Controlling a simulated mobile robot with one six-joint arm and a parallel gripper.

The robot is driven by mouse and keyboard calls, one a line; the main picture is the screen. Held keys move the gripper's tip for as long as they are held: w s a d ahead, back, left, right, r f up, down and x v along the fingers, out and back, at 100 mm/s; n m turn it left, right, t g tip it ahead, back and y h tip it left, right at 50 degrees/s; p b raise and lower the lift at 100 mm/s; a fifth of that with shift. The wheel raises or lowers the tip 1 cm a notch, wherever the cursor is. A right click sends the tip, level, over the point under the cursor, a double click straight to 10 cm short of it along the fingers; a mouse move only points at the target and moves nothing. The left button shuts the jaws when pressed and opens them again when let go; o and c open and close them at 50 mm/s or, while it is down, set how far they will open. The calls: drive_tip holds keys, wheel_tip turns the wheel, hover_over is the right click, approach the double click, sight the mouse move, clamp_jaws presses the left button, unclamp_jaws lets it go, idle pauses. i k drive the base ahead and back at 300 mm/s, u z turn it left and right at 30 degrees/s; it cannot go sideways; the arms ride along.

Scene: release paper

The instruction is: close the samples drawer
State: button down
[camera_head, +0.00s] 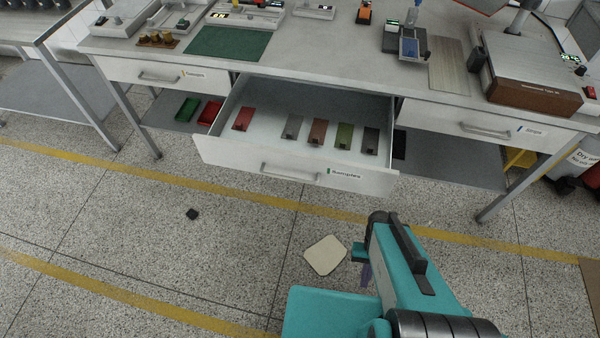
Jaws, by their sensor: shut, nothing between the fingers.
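The open drawer (295,172) in the middle of the bench is pulled well out toward me. It has a pale front with a bar handle (290,173) and a small label too small to read surely. Several coloured sample plates, red, grey, brown, green and dark, lie in a row inside it. My gripper (366,274) shows only in part beside my teal arm, low and in front of the drawer. It is shut and empty, apart from the drawer front. My arm hides most of it.
The left drawer (160,77) and right drawer (485,130) are shut. A bench leg (508,195) stands at the right. A pale flat piece (325,254) and a small dark piece (192,214) lie on the floor. The floor before the open drawer is otherwise clear.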

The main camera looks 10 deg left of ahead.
sight(261, 149)
drive_tip(key=k, duration=1.25)
drive_tip(key=u, duration=3.1)
drive_tip(key=i, duration=0.15)
drive_tip(key=z, duration=1.45)
drive_tip(key=i, duration=0.95)
